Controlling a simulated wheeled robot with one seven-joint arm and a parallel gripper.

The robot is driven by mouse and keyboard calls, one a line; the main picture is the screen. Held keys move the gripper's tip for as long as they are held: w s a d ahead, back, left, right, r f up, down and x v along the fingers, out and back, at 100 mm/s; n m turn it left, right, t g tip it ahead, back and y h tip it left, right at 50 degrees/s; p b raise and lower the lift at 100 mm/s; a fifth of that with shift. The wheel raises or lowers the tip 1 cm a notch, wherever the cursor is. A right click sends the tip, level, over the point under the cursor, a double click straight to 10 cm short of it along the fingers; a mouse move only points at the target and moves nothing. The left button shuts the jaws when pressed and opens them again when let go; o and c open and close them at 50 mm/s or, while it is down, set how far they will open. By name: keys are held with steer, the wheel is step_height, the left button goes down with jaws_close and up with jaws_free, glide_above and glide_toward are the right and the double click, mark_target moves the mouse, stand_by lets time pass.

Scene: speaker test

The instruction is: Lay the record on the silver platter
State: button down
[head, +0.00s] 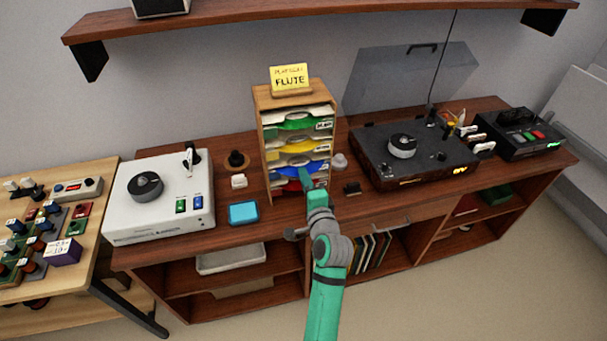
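A small wooden rack (262,112) stands on the cabinet with its shelves holding flat records: a green one (298,121), a yellow one (295,147), a blue one (290,171) and a red one (290,186) at the bottom. A yellow sign (290,77) on top reads "FLUTE" below a smaller line. My gripper (306,179) is at the rack's front by the blue and red records; its fingers are too small to tell open from shut. The black player (385,172) at right has a light grey, silvery platter (402,145). The white player (150,222) at left has a dark grey platter (145,185).
A blue pad (243,213), a small white block (239,181) and a black knob-like piece (236,160) lie between the white player and the rack. A black box with buttons (520,133) stands far right. A raised clear lid (410,78) is behind the black player. A shelf (230,20) hangs above.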

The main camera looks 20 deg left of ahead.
steer(key=f+v, duration=0.1)
steer(key=v, duration=1.5)
steer(key=shift+s+d, duration=0.25)
steer(key=shift+s, duration=0.1)
stand_by(1.0)
